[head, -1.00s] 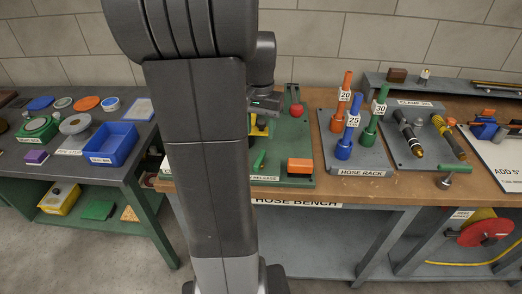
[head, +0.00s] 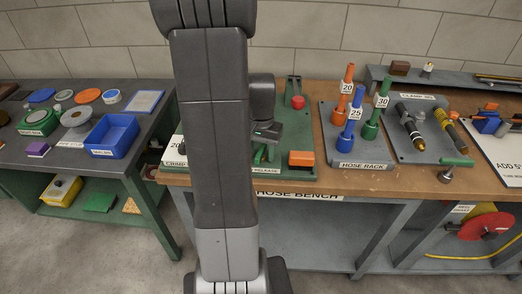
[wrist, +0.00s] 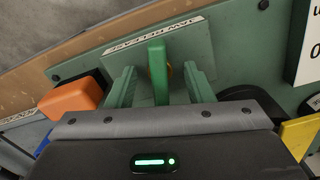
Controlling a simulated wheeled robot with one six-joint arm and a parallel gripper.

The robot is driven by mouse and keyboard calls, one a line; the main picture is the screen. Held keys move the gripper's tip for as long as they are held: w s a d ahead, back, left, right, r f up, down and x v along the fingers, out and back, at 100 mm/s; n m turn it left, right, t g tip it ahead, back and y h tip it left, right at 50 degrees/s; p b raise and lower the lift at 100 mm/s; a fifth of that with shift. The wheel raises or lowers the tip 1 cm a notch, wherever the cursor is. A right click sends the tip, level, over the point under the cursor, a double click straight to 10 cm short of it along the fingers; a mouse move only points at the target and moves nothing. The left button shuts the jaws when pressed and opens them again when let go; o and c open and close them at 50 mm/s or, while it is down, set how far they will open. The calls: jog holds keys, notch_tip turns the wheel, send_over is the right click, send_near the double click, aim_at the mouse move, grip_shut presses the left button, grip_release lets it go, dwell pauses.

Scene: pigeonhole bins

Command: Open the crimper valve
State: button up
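No label reading "crimper valve" is legible. A green upright handle (wrist: 157,72) stands beside the "JAW RELEASE" label (wrist: 155,36) on the green panel (wrist: 225,22). My gripper (wrist: 160,70) is open, with one green finger on each side of this handle and visible gaps between. In the head view my gripper (head: 264,150) is low over the panel's front, where my arm hides much of the panel. A lever with a red ball knob (head: 298,102) stands at the back of the panel.
An orange block (head: 301,158) sits on the panel right of my gripper; it also shows in the wrist view (wrist: 72,102). The hose rack (head: 360,158) with orange, blue and green pegs stands further right. A blue bin (head: 111,136) is on the left table.

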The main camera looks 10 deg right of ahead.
aim_at(261, 150)
jog(key=c, duration=0.9)
jog(key=shift+n, duration=1.2)
jog(key=shift+c, duration=0.2)
jog(key=o, duration=1)
jog(key=shift+r, duration=0.1)
notch_tip(261, 150, up, 14)
jog(key=shift+f, duration=0.15)
